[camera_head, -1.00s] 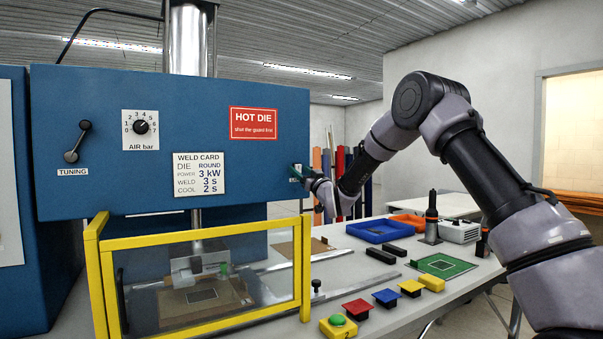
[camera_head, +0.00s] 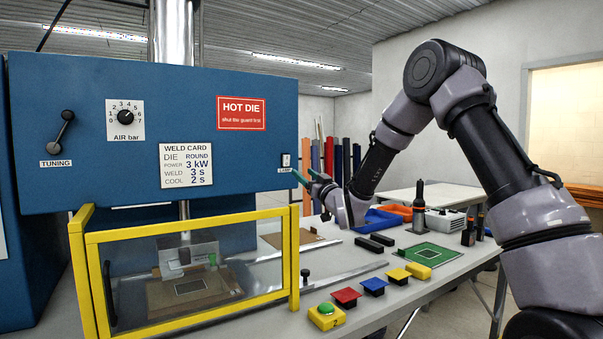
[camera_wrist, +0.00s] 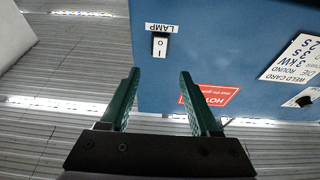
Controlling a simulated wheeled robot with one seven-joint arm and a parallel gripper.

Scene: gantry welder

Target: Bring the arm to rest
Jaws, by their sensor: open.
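My gripper (camera_head: 304,177) is at the right end of the blue welder head (camera_head: 80,90), just right of and below the lamp switch (camera_head: 286,161). In the wrist view its two green fingers (camera_wrist: 158,92) are apart with nothing between them. The lamp switch (camera_wrist: 160,46) shows beyond the fingertips, upside down, with a gap between. My arm bends up and over from the right side of the head view, its elbow high and its forearm slanting down to the gripper.
A yellow-framed guard (camera_head: 190,228) stands before the die. Open air lies above the bench right of the welder.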

